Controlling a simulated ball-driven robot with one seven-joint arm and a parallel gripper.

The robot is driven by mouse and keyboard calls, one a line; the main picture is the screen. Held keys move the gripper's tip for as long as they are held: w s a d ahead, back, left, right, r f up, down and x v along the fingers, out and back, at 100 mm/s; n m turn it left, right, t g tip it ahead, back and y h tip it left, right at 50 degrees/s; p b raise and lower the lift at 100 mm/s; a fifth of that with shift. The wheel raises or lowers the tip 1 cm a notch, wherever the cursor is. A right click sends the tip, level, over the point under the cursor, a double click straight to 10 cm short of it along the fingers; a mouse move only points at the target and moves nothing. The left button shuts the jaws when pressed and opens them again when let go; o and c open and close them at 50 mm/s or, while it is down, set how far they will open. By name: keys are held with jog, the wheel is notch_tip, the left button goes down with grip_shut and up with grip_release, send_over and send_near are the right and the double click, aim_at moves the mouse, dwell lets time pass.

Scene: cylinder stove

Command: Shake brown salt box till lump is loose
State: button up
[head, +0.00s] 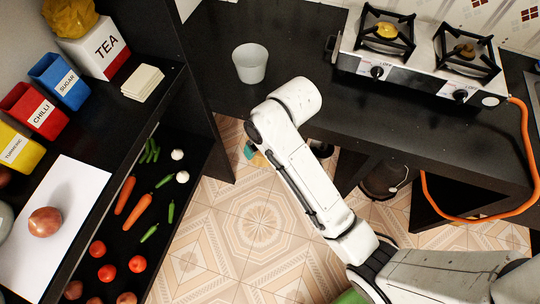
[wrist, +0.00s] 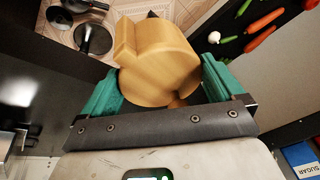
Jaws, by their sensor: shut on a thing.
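The brown salt box (wrist: 155,60) is a rounded, wood-coloured block with a flat side part, in the upper middle of the wrist view. My gripper (wrist: 162,88) has its two green fingers on either side of the box and is shut on it. The box looks tilted and is held above the patterned floor. Its inside and any lump do not show. In the head view, a bit of a green finger of my gripper (head: 249,151) shows beside my white arm, which hides nearly all of the box.
A white cup (head: 250,64) stands on the black counter (head: 300,55). The stove (head: 420,60) is at the upper right, with an orange hose (head: 528,150). The left shelf holds a tea box (head: 102,48), spice boxes and a white board (head: 55,215); vegetables lie below.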

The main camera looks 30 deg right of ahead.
aim_at(259, 163)
jog(key=shift+s+f, duration=0.2)
jog(key=shift+f, duration=3.35)
jog(key=shift+w+r, duration=0.1)
jog(key=shift+r, duration=0.1)
jog(key=shift+r, duration=0.1)
